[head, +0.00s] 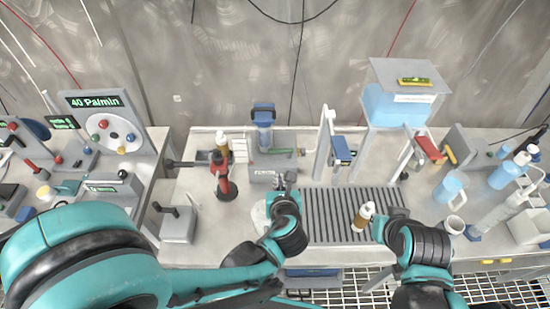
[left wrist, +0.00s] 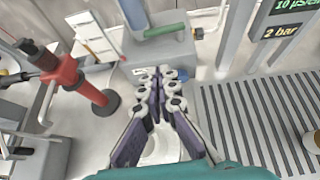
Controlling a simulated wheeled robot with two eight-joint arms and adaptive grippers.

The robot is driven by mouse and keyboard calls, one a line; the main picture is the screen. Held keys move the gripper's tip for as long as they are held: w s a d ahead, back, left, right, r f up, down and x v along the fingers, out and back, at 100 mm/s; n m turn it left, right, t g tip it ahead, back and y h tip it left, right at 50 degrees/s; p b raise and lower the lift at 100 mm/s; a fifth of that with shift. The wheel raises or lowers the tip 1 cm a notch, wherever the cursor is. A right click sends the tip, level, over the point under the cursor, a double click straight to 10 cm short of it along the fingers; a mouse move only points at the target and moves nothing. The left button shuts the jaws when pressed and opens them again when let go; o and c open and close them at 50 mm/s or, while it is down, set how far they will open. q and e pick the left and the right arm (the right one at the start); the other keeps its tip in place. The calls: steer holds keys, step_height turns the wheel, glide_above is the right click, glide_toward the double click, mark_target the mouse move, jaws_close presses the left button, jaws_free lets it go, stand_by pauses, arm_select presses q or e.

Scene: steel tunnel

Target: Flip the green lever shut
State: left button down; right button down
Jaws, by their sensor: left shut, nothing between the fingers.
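The green lever (head: 282,151) lies roughly level on top of a grey box (head: 262,174), beside a blue-topped column (head: 263,125). In the left wrist view the green lever (left wrist: 165,30) is a short bar above the box's front face. My left gripper (head: 285,181) is shut and empty, just in front of the box and below the lever. Its closed fingertips (left wrist: 158,75) point at the box, with the lever beyond them and a gap between. My right gripper (head: 378,226) is beside a brown bottle with a white top (head: 361,218); its fingers are too small to tell their state.
A red clamp stand (head: 222,175) stands left of the box; it also shows in the left wrist view (left wrist: 85,85). A grey post with a blue display (head: 341,151) stands to the right. A ribbed grey mat (head: 335,207) covers the bench right of my left gripper.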

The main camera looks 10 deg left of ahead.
arm_select(q)
steer(key=b, duration=0.4)
glide_toward(276, 152)
steer(key=f, duration=0.1)
steer(key=w+f, duration=0.1)
steer(key=f, duration=0.1)
steer(key=w+f, duration=0.1)
steer(key=shift+a+f, duration=0.25)
steer(key=shift+f, duration=0.05)
steer(key=shift+w+a+r, duration=0.15)
steer(key=shift+w+a, duration=0.1)
steer(key=shift+w, duration=0.6)
steer(key=shift+w+a+r, duration=0.1)
steer(key=shift+w+a, duration=0.1)
steer(key=shift+w, duration=0.65)
steer(key=shift+w+a, duration=0.25)
steer(key=shift+w, duration=0.25)
